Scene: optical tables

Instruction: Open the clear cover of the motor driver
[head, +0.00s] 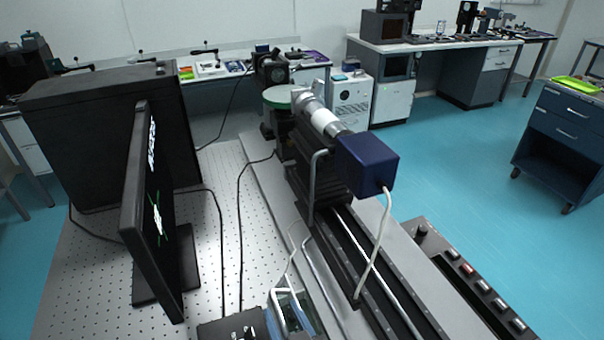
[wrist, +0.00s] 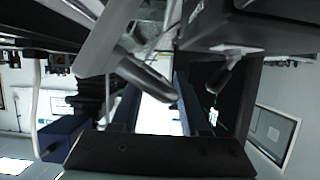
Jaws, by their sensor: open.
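The motor driver (head: 292,314), a small blue-edged box with a pale, glassy top and green parts showing inside, is at the bottom edge of the head view and partly cut off. I cannot tell how far its clear cover is raised. I see nothing held, and cannot tell whether the fingers touch anything.
A monitor (head: 150,210) and a large black box (head: 110,130) stand on the perforated table (head: 90,270) at left. A rail with a blue camera (head: 367,163) and its cable runs along the right. Black cables cross the table, and a button panel (head: 465,275) lies further right.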

